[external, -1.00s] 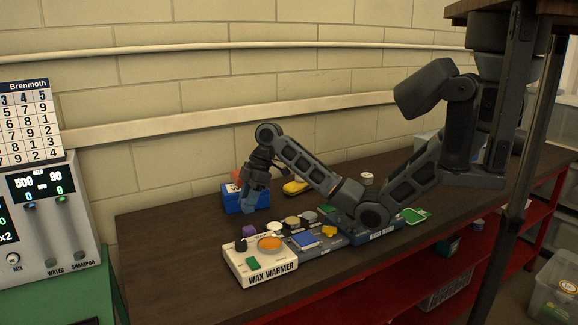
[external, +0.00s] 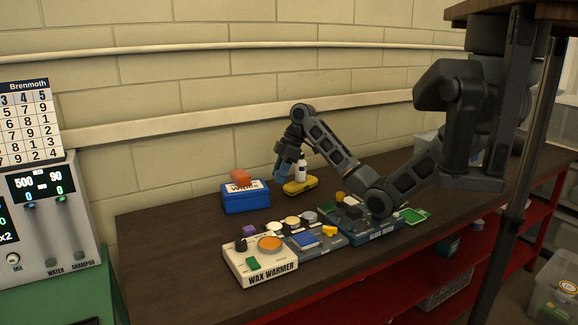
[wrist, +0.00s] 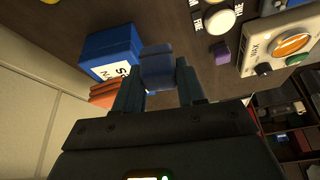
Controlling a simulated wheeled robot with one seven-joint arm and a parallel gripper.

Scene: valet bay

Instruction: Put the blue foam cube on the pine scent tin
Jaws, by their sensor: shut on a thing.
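My gripper (wrist: 160,88) is shut on the blue foam cube (wrist: 158,68), which sits between the fingertips in the wrist view. In the external view my gripper (external: 283,168) is above the bench, to the right of the blue wipes box; the cube is hard to tell from the fingers there. I cannot tell which item is the pine scent tin. Several small round items in white, cream and grey, such as the cream one (external: 291,222), stand in a row behind the front devices, but no label on them is readable.
A yellow item (external: 300,186) and a white bottle (external: 302,170) are close to my gripper. The wax warmer (external: 260,262) and blue devices (external: 365,226) line the front. The bench's left end is clear.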

